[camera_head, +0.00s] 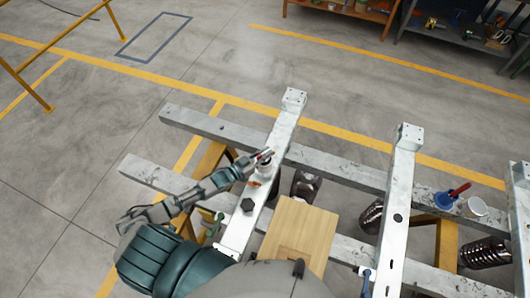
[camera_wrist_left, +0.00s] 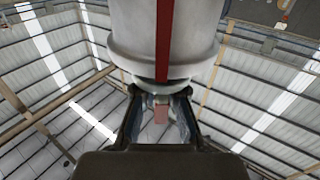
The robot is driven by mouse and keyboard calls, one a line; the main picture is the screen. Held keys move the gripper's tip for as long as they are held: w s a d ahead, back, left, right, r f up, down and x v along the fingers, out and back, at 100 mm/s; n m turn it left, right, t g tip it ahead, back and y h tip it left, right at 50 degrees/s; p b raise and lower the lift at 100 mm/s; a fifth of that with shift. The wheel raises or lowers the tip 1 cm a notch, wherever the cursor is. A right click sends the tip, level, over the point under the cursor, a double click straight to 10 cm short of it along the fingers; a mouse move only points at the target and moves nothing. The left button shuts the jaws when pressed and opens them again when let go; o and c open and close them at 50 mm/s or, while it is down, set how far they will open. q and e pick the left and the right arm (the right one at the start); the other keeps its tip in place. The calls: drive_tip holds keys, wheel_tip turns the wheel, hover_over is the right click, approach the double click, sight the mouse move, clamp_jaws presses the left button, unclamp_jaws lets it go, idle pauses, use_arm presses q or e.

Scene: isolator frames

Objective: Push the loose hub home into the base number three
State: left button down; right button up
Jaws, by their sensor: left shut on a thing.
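My left gripper (camera_head: 258,160) is over the left white beam (camera_head: 285,122) and shut on a pale cylindrical hub (camera_head: 264,165). In the left wrist view the hub (camera_wrist_left: 165,35) is large, grey-white with a red stripe, and the fingers (camera_wrist_left: 160,108) close at its lower end. The hub stands roughly upright at the beam; I cannot tell whether it is seated in a base. A dark hexagonal piece (camera_head: 247,205) sits lower on the same beam, with a small orange part (camera_head: 253,183) between. No base number is readable. My right gripper is not in view.
A wooden board (camera_head: 300,228) lies right of the left beam. A second white beam (camera_head: 402,165) with a dark round spot (camera_head: 398,218) stands further right. Shelves stand at the back.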

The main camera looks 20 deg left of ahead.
use_arm(q)
drive_tip(key=shift+w+d+r, duration=0.1)
drive_tip(key=shift+d+r, duration=0.05)
drive_tip(key=shift+r, duration=0.1)
drive_tip(key=shift+f+b, duration=0.7)
drive_tip(key=shift+f, duration=0.4)
drive_tip(key=shift+r, duration=0.25)
drive_tip(key=shift+r+p, duration=0.7)
drive_tip(key=shift+p, duration=0.2)
idle(1.7)
